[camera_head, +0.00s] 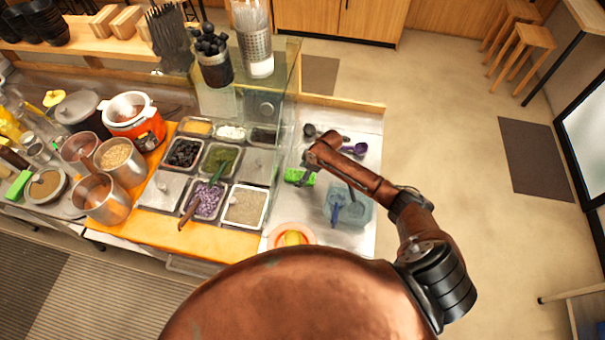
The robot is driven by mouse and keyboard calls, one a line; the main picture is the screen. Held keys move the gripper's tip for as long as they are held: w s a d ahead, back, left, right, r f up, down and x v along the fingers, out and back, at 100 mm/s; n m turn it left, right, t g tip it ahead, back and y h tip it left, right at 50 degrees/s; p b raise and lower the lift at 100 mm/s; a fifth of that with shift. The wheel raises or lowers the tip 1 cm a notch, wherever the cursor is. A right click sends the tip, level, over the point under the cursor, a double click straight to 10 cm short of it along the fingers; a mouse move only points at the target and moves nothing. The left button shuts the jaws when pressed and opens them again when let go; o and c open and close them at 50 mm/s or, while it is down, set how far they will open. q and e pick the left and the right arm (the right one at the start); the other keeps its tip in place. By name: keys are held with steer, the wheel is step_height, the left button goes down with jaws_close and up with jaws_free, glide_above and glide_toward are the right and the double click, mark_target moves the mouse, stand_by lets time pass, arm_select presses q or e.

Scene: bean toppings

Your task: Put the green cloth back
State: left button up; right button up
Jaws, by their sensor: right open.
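A small bright green cloth (293,175) lies on the pale counter (359,238), right of the topping trays. My right gripper (306,174) is over the cloth's right part and hides some of it. It is open, with its fingers pointing down. I cannot tell whether the fingers touch the cloth. My left gripper is not in view.
A clear bluish container (362,210) with a blue-handled tool stands just right of the cloth. Purple and black scoops (355,149) lie behind. Topping trays (246,207) and metal pots (103,206) fill the left.

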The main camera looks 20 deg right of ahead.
steer(key=shift+r, duration=0.2)
steer(key=v, duration=1.2)
steer(key=shift+b, duration=0.35)
